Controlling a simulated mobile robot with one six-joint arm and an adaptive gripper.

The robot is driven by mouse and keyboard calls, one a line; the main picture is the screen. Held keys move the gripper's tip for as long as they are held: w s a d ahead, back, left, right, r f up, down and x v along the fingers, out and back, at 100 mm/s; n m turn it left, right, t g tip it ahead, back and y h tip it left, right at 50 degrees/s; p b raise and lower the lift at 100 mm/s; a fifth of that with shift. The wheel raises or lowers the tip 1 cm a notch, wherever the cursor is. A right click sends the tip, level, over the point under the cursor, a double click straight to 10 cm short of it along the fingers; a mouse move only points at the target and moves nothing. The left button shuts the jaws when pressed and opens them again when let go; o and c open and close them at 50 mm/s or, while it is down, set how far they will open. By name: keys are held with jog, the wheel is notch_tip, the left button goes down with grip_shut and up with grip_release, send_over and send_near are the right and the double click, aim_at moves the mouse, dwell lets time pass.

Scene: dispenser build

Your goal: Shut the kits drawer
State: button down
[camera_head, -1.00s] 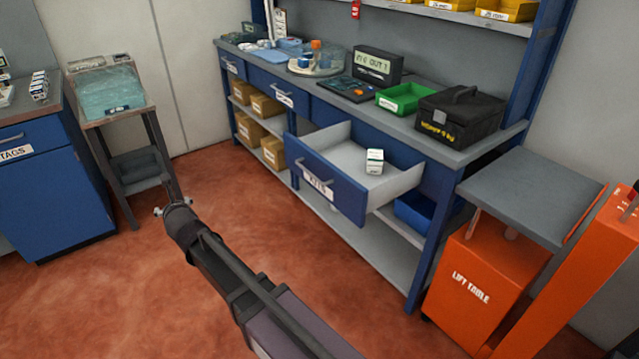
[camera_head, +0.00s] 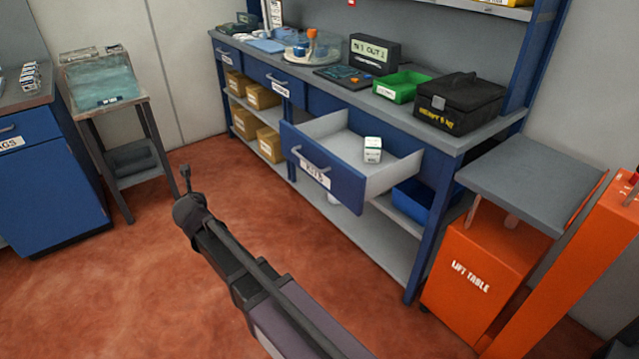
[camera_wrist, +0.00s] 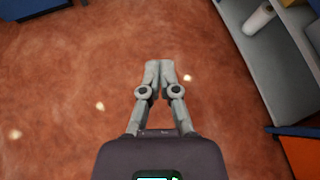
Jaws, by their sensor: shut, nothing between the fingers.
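The kits drawer (camera_head: 322,178) is pulled well out of the blue workbench in the head view. Its blue front has a bar handle and a white label. A small white box with a green top (camera_head: 372,150) stands inside it. My gripper (camera_head: 186,172) is left of the drawer front, over open floor and apart from it. In the wrist view my gripper (camera_wrist: 159,66) has its two fingers together with nothing between them, above the red floor. A blue corner at the lower right of the wrist view may be part of the drawer front; I cannot tell for sure.
An orange lift table (camera_head: 470,270) stands right of the bench. A green bin (camera_head: 402,88) and a black case (camera_head: 459,103) sit on the benchtop. A small stand (camera_head: 105,90) is at the left. The floor before the drawer is clear.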

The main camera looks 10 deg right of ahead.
jog(key=w+d+f+m+h+b, duration=0.1)
jog(key=d+f+m+h+b, duration=0.1)
jog(key=d+h, duration=0.15)
jog(key=d+f+m+g+h+b, duration=0.1)
jog(key=d+m+h, duration=0.1)
jog(key=d, duration=0.3)
jog(key=w+d+f+m+h+b, duration=0.1)
jog(key=d+f+m+h+b, duration=0.15)
jog(key=d, duration=0.25)
jog(key=m+g+h+b, duration=0.4)
jog(key=m+h, duration=0.5)
send_near(326, 174)
jog(key=v, duration=0.6)
jog(key=shift+s+f, duration=0.25)
jog(key=shift+f, duration=0.15)
jog(key=shift+w+d+n, duration=0.1)
jog(key=shift+d+n, duration=0.05)
jog(key=shift+n, duration=0.1)
jog(key=x, duration=1.3)
jog(key=shift+w+d+r, duration=0.2)
jog(key=shift+d+r, duration=0.05)
